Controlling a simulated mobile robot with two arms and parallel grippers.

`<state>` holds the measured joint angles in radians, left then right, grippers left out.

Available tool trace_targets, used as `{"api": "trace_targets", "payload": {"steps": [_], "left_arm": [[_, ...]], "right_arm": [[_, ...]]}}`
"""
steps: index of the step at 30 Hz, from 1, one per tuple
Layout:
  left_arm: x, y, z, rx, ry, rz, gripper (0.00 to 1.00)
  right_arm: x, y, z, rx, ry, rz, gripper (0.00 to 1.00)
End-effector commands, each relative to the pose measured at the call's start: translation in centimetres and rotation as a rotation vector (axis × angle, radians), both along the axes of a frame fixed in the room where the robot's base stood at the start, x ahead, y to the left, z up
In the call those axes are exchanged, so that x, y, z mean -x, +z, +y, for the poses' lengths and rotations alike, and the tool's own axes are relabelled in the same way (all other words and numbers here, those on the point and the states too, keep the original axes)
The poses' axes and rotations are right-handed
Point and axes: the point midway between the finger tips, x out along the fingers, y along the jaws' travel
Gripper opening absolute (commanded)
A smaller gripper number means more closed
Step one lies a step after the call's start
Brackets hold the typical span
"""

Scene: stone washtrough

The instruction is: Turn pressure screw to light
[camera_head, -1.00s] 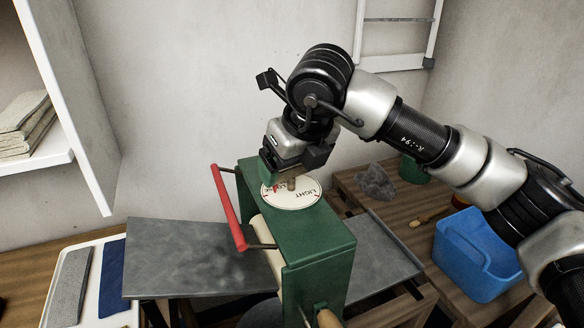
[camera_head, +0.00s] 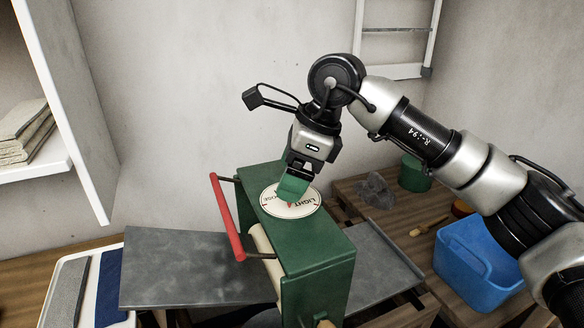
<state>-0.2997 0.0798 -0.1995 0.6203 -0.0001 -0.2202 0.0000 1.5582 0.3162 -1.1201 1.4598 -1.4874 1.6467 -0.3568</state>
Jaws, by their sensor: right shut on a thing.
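The pressure screw sits on top of the green press (camera_head: 315,250), at the middle of a round white dial (camera_head: 308,211) with printed words, LIGHT among them. A red pointer (camera_head: 290,205) shows on the dial's near part, close to the word LIGHT. The fingers hide the head and part of the dial. My left gripper is out of view.
A red bar handle (camera_head: 227,217) stands on the press's left side. A grey bed plate (camera_head: 190,270) runs through the press. At right, a table holds a blue bin (camera_head: 478,262), a green can (camera_head: 414,174), a grey cloth (camera_head: 376,191) and a brush (camera_head: 430,226).

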Motion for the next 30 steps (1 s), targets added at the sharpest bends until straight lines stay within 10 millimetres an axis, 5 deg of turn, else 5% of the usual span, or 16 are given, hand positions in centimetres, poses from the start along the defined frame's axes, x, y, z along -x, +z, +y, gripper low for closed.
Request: {"api": "trace_targets", "payload": {"steps": [30], "left_arm": [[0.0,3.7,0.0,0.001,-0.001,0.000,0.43]], "right_arm": [[-0.3,0.3,0.2,0.000,0.946,-0.002,0.61]]}}
